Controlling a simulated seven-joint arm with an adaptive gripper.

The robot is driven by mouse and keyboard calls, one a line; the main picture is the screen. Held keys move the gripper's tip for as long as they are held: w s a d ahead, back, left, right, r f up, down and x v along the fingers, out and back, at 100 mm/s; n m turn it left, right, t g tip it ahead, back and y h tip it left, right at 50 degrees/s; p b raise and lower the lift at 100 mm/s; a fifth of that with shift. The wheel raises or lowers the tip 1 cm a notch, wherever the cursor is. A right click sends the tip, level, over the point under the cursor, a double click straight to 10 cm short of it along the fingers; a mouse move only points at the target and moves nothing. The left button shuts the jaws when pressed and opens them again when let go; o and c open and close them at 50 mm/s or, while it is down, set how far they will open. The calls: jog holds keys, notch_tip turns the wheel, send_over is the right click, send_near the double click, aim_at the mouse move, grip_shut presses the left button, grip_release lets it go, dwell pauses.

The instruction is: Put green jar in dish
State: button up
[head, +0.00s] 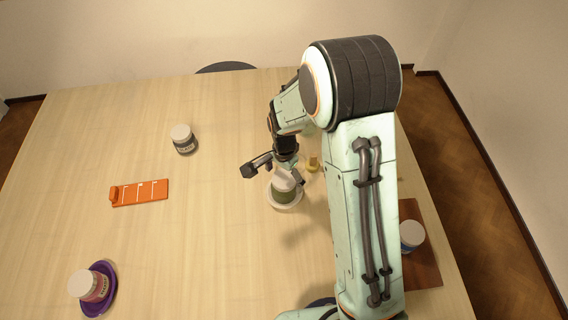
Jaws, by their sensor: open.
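The green jar (284,194) has a white lid and a green band. It appears to stand upright in a small white dish (297,206), whose rim shows around its base. My gripper (274,176) is open just above and behind the jar, with one finger out to the left and the other close to the lid's right side. I cannot tell whether a finger touches the lid. A purple dish (108,297) at the front left holds a jar with a pink label (92,285).
A dark-labelled jar (184,142) stands at the back left, and an orange holder (140,192) lies left of centre. A small yellow object (313,166) is right of my gripper. A blue-labelled jar (411,242) stands on a brown mat (424,270).

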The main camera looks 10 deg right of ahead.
notch_tip(320, 180, up, 12)
jog(key=s+d+r+n, duration=0.2)
jog(key=s+n, duration=0.3)
jog(key=s, duration=0.6)
jog(key=s+d+r+n, duration=0.2)
jog(key=s+r+n, duration=0.2)
jog(key=s, duration=0.7)
jog(key=shift+d+n+y, duration=0.2)
jog(key=shift+n+y, duration=0.2)
jog(key=shift+n, duration=0.2)
